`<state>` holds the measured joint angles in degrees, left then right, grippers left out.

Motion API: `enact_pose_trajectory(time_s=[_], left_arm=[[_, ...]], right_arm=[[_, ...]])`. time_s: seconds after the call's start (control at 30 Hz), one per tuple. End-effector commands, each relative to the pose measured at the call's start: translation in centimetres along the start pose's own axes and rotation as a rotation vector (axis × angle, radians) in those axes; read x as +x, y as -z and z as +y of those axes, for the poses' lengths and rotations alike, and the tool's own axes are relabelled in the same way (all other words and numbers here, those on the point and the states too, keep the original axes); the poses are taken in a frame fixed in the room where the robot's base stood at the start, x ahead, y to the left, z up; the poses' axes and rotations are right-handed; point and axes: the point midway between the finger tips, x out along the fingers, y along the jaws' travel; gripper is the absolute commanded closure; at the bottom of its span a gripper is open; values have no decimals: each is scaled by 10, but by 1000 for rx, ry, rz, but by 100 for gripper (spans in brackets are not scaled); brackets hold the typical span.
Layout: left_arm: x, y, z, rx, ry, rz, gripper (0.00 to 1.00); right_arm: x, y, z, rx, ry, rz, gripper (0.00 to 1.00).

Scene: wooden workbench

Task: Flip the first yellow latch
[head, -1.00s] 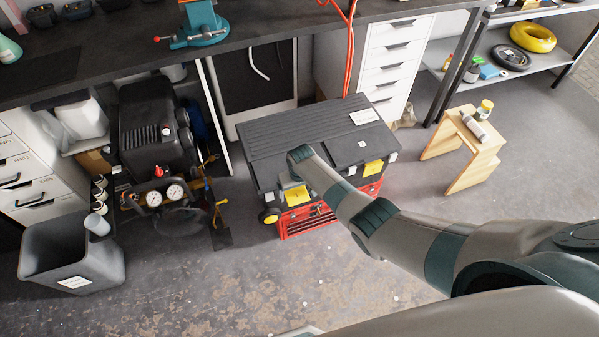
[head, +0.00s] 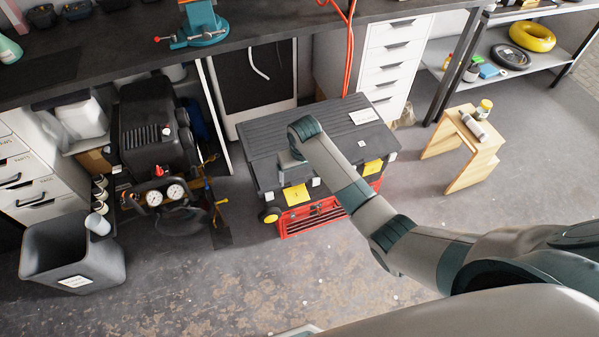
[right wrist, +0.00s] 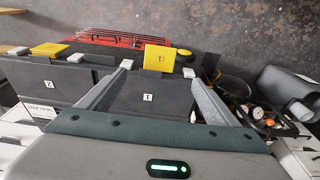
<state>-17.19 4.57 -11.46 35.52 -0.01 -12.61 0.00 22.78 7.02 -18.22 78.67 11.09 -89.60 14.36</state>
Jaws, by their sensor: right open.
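The black toolbox (head: 265,140) with red drawers (head: 318,218) stands on the floor below the bench. Two yellow latches show on its front edge: the left one (head: 297,195) and the right one (head: 373,167). In the right wrist view the left latch (right wrist: 158,58) shows beyond and between my finger tips, and the other latch (right wrist: 49,49) is at the left. My right gripper (head: 290,163) is over the lid behind the left latch. In the right wrist view its fingers (right wrist: 157,70) are spread, with nothing held. No contact with the latch is visible. My left gripper is out of view.
A compressor (head: 155,140) and a grey bin (head: 72,250) stand left of the toolbox. A wooden stool (head: 462,145) with jars stands to the right. The workbench (head: 120,50) overhangs behind. The floor in front is clear.

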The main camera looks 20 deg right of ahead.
Motion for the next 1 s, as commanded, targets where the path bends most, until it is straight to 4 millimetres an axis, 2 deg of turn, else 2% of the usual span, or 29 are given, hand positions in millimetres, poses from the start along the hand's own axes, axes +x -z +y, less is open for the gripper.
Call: enact_pose_trajectory(time_s=[0.2, 0.77, 0.87, 1.0], left_arm=[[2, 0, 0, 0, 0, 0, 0], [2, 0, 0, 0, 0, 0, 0], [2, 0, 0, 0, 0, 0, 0], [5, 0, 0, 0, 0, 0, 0]], right_arm=[[-13, -1, 0, 0, 0, -1, 16], [-14, 0, 0, 0, 0, -1, 16], [-11, -2, 0, 0, 0, -2, 16], [8, -12, 2, 0, 1, -6, 16]])
